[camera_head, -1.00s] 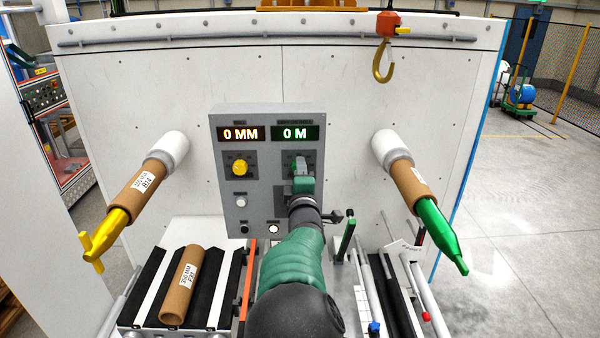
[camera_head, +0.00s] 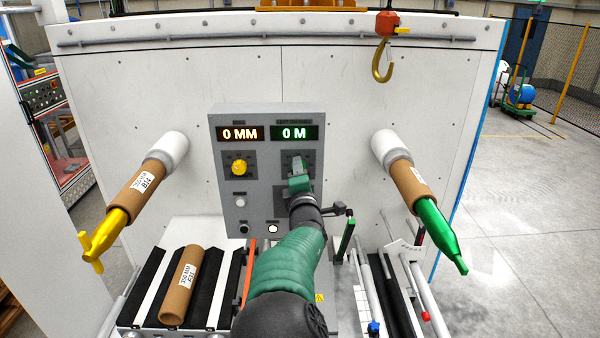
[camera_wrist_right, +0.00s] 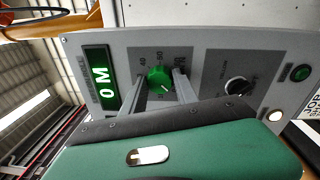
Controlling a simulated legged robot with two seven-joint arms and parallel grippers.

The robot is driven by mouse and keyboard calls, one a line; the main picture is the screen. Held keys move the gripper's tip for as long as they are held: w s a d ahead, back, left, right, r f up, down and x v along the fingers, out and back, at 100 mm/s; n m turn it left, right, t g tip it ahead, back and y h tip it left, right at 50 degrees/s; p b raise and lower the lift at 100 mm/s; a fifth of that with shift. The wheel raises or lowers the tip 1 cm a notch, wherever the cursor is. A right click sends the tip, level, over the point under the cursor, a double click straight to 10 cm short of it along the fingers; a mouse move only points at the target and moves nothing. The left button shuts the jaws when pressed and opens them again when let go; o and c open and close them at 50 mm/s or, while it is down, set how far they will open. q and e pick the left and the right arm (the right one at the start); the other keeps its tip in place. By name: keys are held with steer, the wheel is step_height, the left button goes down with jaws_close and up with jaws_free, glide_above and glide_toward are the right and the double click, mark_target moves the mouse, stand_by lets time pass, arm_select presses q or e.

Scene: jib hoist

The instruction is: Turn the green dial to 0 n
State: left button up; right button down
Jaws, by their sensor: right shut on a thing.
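The grey control panel (camera_head: 267,118) stands upright ahead of me. My right gripper (camera_head: 299,168) reaches up to its right-hand dial and covers most of it in the head view. In the right wrist view the green dial (camera_wrist_right: 159,78) sits between my two fingers, which are shut on it, with white scale marks around it. The green display (camera_head: 295,133) above the dial reads "0 M"; it also shows in the right wrist view (camera_wrist_right: 102,82). My left gripper is not in view.
A yellow dial (camera_head: 239,167) under the "0 MM" display (camera_head: 240,133) is left of my gripper. Cardboard cores sit on a yellow-tipped arm (camera_head: 117,220) and a green-tipped arm (camera_head: 437,228). A hook (camera_head: 383,62) hangs above right.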

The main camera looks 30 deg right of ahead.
steer(key=c, duration=1.1)
jaws_free()
steer(key=shift+a+f, duration=0.15)
steer(key=shift+f, duration=0.35)
steer(key=shift+o, duration=0.8)
steer(key=shift+r, duration=0.25)
steer(key=p+v, duration=0.7)
steer(key=v, duration=0.9)
steer(key=shift+s+a+p, duration=0.25)
steer(key=shift+a+p, duration=0.05)
steer(key=shift+f, duration=0.15)
steer(key=shift+d, duration=0.1)
